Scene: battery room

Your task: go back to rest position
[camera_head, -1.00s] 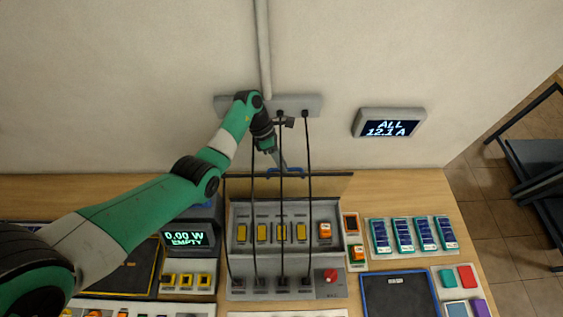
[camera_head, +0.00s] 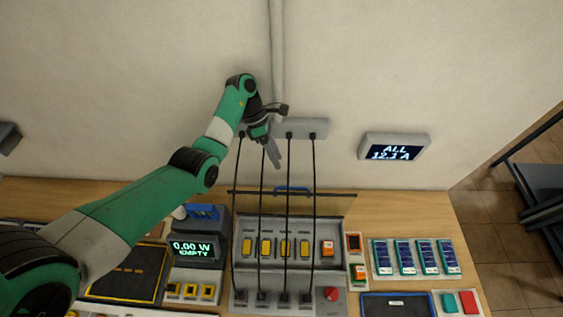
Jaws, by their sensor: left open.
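My left arm, green and black, reaches in from the left. Its gripper (camera_head: 276,155) is open and empty, in front of the wall just below the power strip (camera_head: 303,128). It is above and apart from the blue handle (camera_head: 291,189) on the dark, thin lid edge (camera_head: 330,193) of the grey charger (camera_head: 238,222). The charger's bays are exposed, with several yellow batteries and an orange one (camera_head: 327,248) in them. My right gripper is not in view.
Several black cables (camera_head: 314,190) hang from the strip to the charger, close to my left gripper. A tester (camera_head: 195,250) reading 0.00 W stands left of the charger. A wall display (camera_head: 394,147) is at right.

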